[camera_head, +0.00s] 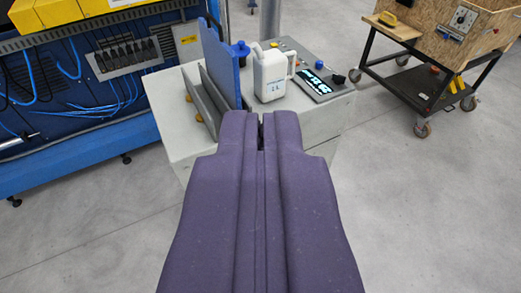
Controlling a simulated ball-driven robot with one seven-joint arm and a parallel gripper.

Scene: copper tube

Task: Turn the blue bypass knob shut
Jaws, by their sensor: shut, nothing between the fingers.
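A dark blue round knob-like part (239,49) shows behind the right edge of an upright blue plate (220,62), on the grey cabinet ahead. I cannot tell for sure that it is the bypass knob, nor how it is turned. My gripper (261,116) points forward from the bottom middle, with thick purple fingers. It is shut and empty, with only a thin dark slit at the tips. In the picture the tips overlap the front of the cabinet top, below the knob-like part; the distance between them is hard to tell.
The grey cabinet (325,118) carries a white jug (271,76) marked 2 L and a dark display panel (318,84). A blue machine (75,165) with cables stands left. A wheeled cart (425,85) with a wooden box stands back right. The floor (430,220) at right is clear.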

